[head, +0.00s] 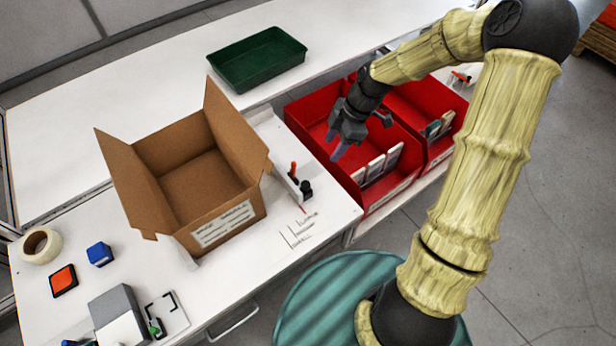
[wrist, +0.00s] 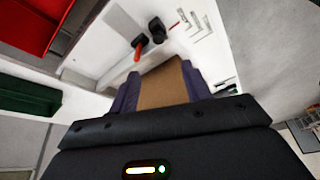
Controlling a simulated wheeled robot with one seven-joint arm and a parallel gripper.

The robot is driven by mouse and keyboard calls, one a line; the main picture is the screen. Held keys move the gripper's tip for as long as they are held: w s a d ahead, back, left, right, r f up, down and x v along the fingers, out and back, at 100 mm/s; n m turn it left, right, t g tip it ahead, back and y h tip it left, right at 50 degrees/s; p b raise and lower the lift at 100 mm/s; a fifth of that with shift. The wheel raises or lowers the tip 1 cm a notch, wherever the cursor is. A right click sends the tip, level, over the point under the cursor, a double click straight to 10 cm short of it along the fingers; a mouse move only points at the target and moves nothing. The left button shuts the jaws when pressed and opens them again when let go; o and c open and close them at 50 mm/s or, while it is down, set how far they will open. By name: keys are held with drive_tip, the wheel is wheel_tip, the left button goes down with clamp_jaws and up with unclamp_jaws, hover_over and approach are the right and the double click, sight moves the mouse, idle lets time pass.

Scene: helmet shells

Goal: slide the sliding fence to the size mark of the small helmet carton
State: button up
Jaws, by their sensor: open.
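The sliding fence (head: 283,178) is a pale upright plate against the right side of the open cardboard carton (head: 180,225). It carries a red-tipped lever (head: 293,171) and a black knob (head: 306,188); both also show in the wrist view, the lever (wrist: 138,48) left of the knob (wrist: 157,29). Printed size marks (head: 302,231) lie on the table in front of the fence; their lettering is too small to read surely. My gripper (head: 361,139) is open and empty, above the red bins, right of and apart from the fence. In the wrist view, brown cardboard (wrist: 163,85) shows between its fingers.
Red bins (head: 300,110) with white cards stand right of the fence. A green tray (head: 257,60) is behind. Tape (head: 40,246), a blue block (head: 99,253), an orange-topped pad (head: 63,280) and a grey box (head: 115,305) lie left and front.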

sight(306, 184)
drive_tip(key=shift+w+a+n, duration=0.1)
drive_tip(key=shift+w+n, duration=0.1)
drive_tip(key=shift+n, duration=0.1)
drive_tip(key=p+x, duration=0.3)
drive_tip(key=x, duration=1.4)
drive_tip(key=shift+s+a+f, duration=0.1)
drive_tip(key=shift+a, duration=0.15)
drive_tip(key=shift+c, duration=0.5)
clamp_jaws()
